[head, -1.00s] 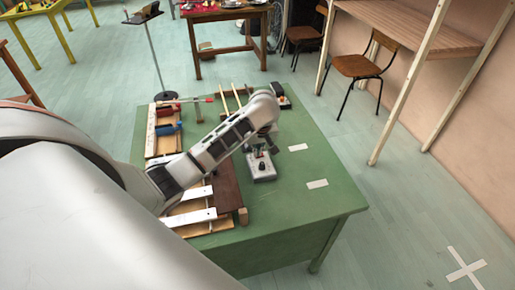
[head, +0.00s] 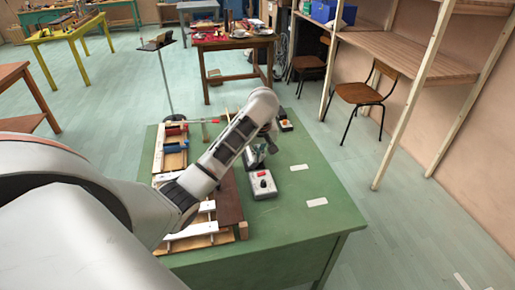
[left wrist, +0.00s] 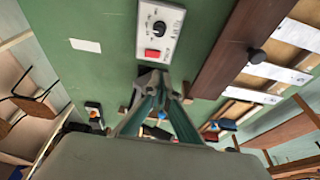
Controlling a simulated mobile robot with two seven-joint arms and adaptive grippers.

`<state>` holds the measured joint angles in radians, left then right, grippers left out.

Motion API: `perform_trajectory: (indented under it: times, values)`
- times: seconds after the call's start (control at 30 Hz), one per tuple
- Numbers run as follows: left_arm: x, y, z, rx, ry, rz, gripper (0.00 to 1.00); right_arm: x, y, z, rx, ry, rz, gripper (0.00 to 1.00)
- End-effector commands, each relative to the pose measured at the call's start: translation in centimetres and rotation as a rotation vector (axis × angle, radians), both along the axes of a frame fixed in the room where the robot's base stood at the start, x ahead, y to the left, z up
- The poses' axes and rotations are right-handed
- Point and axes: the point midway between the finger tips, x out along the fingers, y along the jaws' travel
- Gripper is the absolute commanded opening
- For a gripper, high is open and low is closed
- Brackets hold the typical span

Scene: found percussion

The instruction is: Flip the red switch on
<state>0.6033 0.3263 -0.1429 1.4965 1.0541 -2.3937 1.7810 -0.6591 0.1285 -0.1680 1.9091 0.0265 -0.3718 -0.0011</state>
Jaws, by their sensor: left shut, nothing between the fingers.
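A small light grey control box (head: 263,190) lies on the green table (head: 290,228). It also shows in the left wrist view (left wrist: 176,20) with a black round knob (left wrist: 159,27) and a bright red rocker switch (left wrist: 153,53). Which way the rocker is tipped is too small to tell. My left gripper (head: 256,160) is just behind the box in the head view. In the left wrist view the left fingers (left wrist: 158,78) are shut and empty, close to the box's red-switch end. Contact cannot be made out. My right gripper is not in view.
A wooden rack with white bars (head: 192,230) and a dark brown board (head: 229,200) lie left of the box. Red and blue cylinders (head: 175,129) lie behind.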

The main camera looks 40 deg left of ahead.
Motion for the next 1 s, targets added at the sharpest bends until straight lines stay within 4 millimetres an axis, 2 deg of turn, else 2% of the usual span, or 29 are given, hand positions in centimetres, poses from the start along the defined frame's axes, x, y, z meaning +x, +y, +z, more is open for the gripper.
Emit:
perform_trajectory:
  times: [0.2, 0.4, 1.0]
  values:
    - [-0.8, -0.7, 3.2, -0.002, -0.004, -0.001, 0.00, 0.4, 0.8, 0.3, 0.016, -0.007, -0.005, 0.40]
    - [-1.2, -1.0, 4.8, -0.002, -0.002, -0.001, 0.00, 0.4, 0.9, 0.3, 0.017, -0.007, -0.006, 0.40]
    - [-1.1, -0.9, 5.8, 0.004, -0.013, 0.000, 0.00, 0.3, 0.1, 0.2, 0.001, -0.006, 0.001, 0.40]
